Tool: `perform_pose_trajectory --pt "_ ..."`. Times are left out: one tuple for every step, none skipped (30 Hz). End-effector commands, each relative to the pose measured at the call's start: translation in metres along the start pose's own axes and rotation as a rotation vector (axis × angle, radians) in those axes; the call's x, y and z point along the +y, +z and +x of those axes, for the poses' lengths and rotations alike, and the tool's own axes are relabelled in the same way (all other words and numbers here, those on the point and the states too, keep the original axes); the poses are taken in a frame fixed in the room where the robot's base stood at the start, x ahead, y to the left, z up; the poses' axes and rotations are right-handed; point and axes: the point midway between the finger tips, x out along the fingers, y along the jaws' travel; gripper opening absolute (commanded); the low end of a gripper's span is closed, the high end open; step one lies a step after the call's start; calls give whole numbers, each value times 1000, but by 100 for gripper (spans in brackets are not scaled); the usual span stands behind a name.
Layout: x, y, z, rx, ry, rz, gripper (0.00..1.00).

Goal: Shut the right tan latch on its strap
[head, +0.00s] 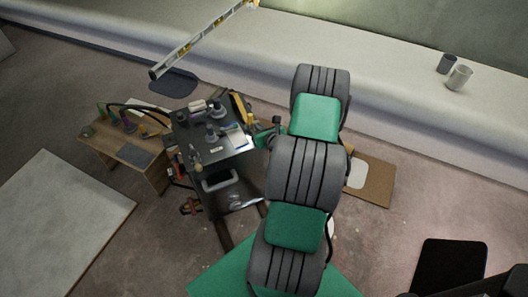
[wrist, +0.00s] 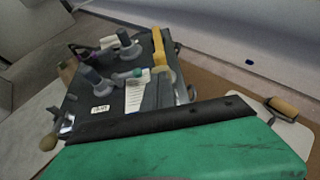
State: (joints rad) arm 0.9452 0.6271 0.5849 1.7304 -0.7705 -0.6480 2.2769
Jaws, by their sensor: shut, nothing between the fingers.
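A tan rounded grip (wrist: 48,142) stands by a small metal fitting at the near left corner of the dark case in the wrist view; a tan part also shows on the case's front in the head view (head: 197,165). Another tan rounded grip (wrist: 283,107) with a short metal end lies to the right in the wrist view. I cannot tell how it is attached, and no strap is clear. My gripper (wrist: 160,120), a green body with a black edge, fills the bottom of the wrist view. It is shut and empty, apart from both grips. In the head view my arm hides much of its area.
The dark case (head: 212,135) carries several grey knobs, a yellow part and a paper strip. A small wooden bench (head: 130,150) stands to its left. A brown board (head: 376,185) with a white plate lies right of my arm. Two cups (head: 459,77) stand on the ledge.

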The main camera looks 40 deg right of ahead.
Motion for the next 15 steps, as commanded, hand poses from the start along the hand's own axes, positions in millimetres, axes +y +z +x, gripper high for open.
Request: perform_pose_trajectory --pt "0 3 1 -2 1 -2 0" --pt "0 4 2 -2 1 -2 0" --pt "0 6 2 -3 3 -2 0" --pt "0 7 3 -4 3 -2 0" --pt "0 8 4 -5 3 -2 0" --pt "1 9 4 -6 4 -3 0" --pt "1 10 5 -7 5 -3 0" --pt "2 11 5 -8 5 -4 0" --pt "2 12 6 -10 6 -5 0" --pt "2 13 7 -11 6 -5 0" --pt "2 14 7 -12 7 -6 0" --pt "2 15 8 -14 7 -7 0" --pt "2 16 8 -15 8 -8 0" --pt "3 16 8 -16 9 -8 0" --pt "3 17 8 -18 9 -9 0"
